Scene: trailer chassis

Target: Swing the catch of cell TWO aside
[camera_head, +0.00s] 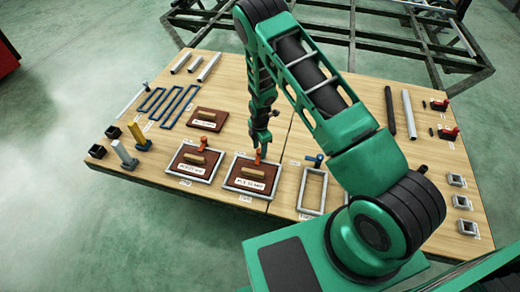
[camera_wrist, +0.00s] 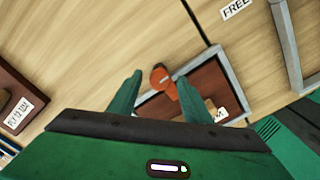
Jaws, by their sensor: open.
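Three framed cells stand in a row along the near side of the table; I cannot read their numbers. The middle cell's grey frame (camera_head: 224,183) holds a brown board (camera_head: 243,184) with a wooden handle and a white label. Its orange catch (camera_head: 258,155) stands at the far edge and also shows in the wrist view (camera_wrist: 163,79). My gripper (camera_head: 260,143) points down right at this catch. In the wrist view my gripper (camera_wrist: 160,75) is open, with one green finger on each side of the catch; contact is not clear.
The right cell (camera_head: 300,190) is empty, with a blue catch (camera_head: 316,160). A loose labelled board (camera_head: 207,118) lies behind. Blue frames (camera_head: 178,105) and metal bars lie farther back.

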